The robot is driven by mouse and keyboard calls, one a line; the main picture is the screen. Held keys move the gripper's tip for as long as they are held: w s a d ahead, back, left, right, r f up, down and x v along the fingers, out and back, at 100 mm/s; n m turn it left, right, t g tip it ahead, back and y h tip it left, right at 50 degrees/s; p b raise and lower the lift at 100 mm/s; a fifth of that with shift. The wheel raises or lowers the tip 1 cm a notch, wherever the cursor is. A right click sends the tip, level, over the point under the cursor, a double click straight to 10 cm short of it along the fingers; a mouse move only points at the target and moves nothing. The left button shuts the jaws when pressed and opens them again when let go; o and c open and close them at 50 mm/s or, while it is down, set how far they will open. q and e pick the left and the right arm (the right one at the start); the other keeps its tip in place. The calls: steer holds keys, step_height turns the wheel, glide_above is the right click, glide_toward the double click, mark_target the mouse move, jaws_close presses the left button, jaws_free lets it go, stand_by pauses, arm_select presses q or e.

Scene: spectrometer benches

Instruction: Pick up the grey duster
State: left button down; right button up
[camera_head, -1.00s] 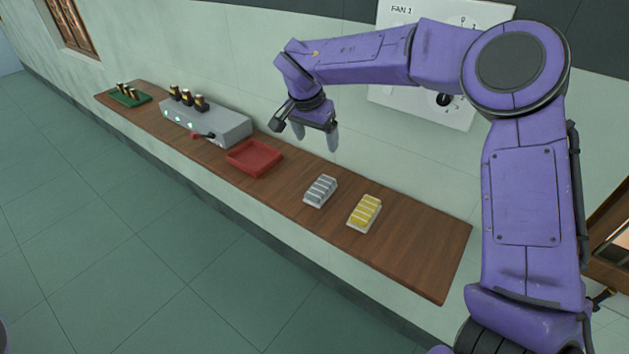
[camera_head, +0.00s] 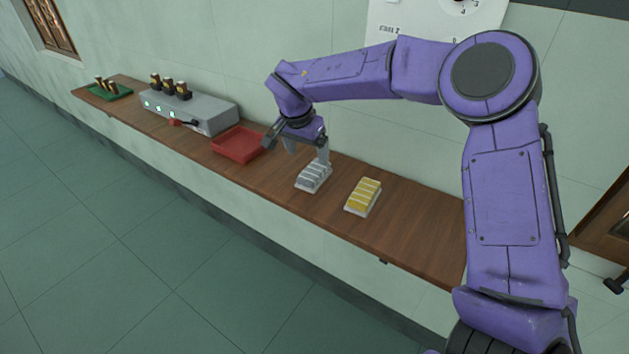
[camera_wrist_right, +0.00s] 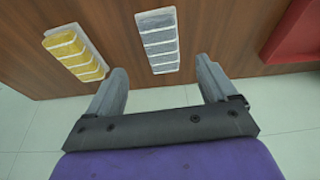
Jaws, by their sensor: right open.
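The grey duster (camera_head: 313,178), striped grey and white, lies on the wooden shelf between the red tray and a yellow duster. My right gripper (camera_head: 308,160) is open and empty, just above and behind the grey duster in the head view, with one finger overlapping its far edge in the picture. In the right wrist view the grey duster (camera_wrist_right: 158,40) lies ahead of the two spread fingers (camera_wrist_right: 162,85), roughly in line with the gap between them. I cannot tell the exact height above it. My left gripper is not in view.
The yellow duster (camera_head: 363,196) lies close to the right of the grey one. A red tray (camera_head: 238,147) stands to the left. Farther left are a grey instrument box (camera_head: 205,113) and a green rack (camera_head: 110,93). The wooden shelf (camera_head: 420,225) is clear at its right end.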

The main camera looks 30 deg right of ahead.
mark_target(314, 169)
steer(key=x, duration=0.2)
steer(key=p+x, duration=0.1)
steer(key=x, duration=0.5)
steer(key=shift+w+d, duration=0.4)
steer(key=shift+d, duration=0.05)
steer(key=c, duration=1.2)
